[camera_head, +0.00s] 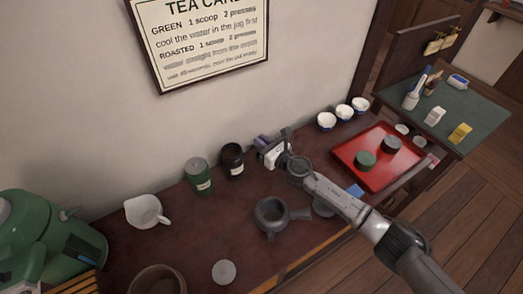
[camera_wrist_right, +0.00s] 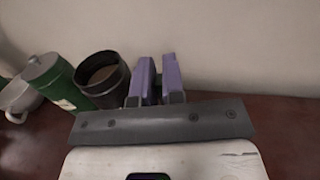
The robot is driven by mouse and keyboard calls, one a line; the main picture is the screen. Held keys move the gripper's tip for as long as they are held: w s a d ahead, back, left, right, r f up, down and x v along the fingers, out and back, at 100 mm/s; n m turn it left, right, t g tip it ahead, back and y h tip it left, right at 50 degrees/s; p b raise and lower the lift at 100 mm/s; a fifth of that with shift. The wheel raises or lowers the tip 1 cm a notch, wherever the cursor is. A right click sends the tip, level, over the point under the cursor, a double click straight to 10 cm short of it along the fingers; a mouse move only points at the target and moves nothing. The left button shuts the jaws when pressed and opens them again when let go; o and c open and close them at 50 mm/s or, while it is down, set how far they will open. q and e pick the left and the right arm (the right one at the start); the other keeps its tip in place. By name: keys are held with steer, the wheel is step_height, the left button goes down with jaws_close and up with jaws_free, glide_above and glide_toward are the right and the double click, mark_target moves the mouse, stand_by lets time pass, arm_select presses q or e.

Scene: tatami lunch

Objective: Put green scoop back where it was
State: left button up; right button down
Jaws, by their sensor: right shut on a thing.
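My right gripper (camera_head: 263,142) is near the back wall, just right of the dark open canister (camera_head: 232,161). Its two purple fingers (camera_wrist_right: 157,80) are close together in the right wrist view, shut on a thin thing that they mostly hide. I cannot make out the green scoop's shape. The green canister (camera_head: 198,176) stands left of the dark one, with its lid on. In the right wrist view the dark canister (camera_wrist_right: 103,75) shows brown contents, and the green canister (camera_wrist_right: 52,85) is beside it. My left gripper is not in view.
A white jug (camera_head: 145,211) stands left of the canisters. A dark handled pot (camera_head: 270,215) and a grey lid (camera_head: 224,272) are nearer the front. Several white cups (camera_head: 326,121) and a red tray (camera_head: 350,150) are to the right. A sign (camera_head: 200,40) hangs above.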

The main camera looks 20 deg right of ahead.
step_height(320, 180, down, 4)
steer(key=shift+r+b, duration=0.2)
steer(key=shift+b, duration=0.85)
steer(key=shift+f, duration=0.1)
steer(key=c, duration=1.2)
jaws_free()
